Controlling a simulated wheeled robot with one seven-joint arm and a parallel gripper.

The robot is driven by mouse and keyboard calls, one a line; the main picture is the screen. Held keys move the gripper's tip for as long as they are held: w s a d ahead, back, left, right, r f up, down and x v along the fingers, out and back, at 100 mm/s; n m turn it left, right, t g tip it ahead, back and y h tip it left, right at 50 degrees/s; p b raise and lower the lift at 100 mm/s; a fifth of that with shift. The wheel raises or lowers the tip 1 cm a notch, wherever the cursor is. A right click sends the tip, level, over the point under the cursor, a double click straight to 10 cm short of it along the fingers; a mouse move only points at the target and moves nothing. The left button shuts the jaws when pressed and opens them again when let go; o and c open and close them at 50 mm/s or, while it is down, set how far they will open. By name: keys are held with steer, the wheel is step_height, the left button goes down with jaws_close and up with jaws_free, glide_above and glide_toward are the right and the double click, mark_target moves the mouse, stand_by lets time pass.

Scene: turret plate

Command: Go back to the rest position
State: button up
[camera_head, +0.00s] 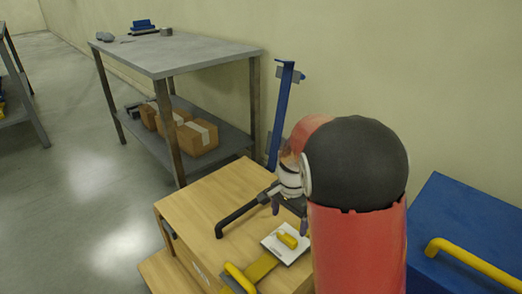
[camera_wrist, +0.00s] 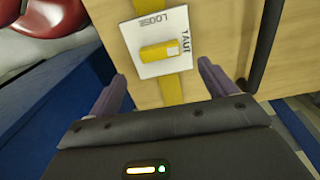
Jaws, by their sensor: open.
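My gripper (camera_head: 289,215) is open and empty above the wooden crate. In the wrist view its two purple-grey fingers (camera_wrist: 162,74) are spread apart with nothing between them. A white plate (camera_head: 272,243) with a yellow turret handle (camera_head: 287,241) lies on the crate top, just below the gripper. In the wrist view the plate (camera_wrist: 131,39) reads LOOSE and TAUT. The yellow handle (camera_wrist: 160,50) lies across it, one end beside the word TAUT. It is ahead of the fingertips, and the fingers appear clear of it.
The wooden crate (camera_head: 205,195) carries a yellow strap (camera_head: 262,267), a black bar handle (camera_head: 238,219) and a yellow handle (camera_head: 238,277). A blue box (camera_head: 455,220) stands right. A grey workbench (camera_head: 170,56) with cartons below stands behind.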

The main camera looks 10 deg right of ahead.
steer(key=s+r+n+t, duration=0.2)
steer(key=s+r+n, duration=0.3)
steer(key=s, duration=0.6)
steer(key=s+r+n+t, duration=0.3)
steer(key=s+r+n, duration=0.3)
steer(key=s+r, duration=0.4)
steer(key=shift+s+t, duration=0.3)
steer(key=shift+s, duration=0.3)
